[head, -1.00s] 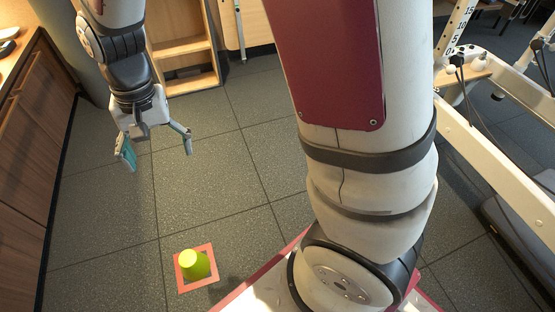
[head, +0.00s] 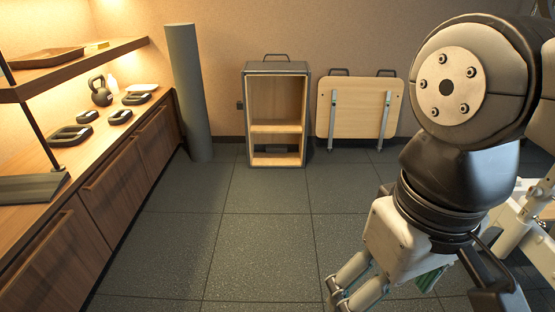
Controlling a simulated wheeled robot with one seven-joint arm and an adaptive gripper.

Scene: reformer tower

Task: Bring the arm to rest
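My arm is folded close at the right side of the head view, with its round grey joint near the top and a dark wrist below. My gripper (head: 425,284) hangs at the lower right, its pale body above the bottom edge. Its finger links spread apart to either side, and a teal pad shows between them. I see nothing held, though the fingertips are partly cut off by the frame edge.
A wooden counter (head: 92,154) with a kettlebell (head: 101,92) and weights runs along the left. A grey roll (head: 188,95), an open wooden cabinet (head: 276,128) and a folded board (head: 357,108) stand at the back wall. The dark tiled floor between is clear.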

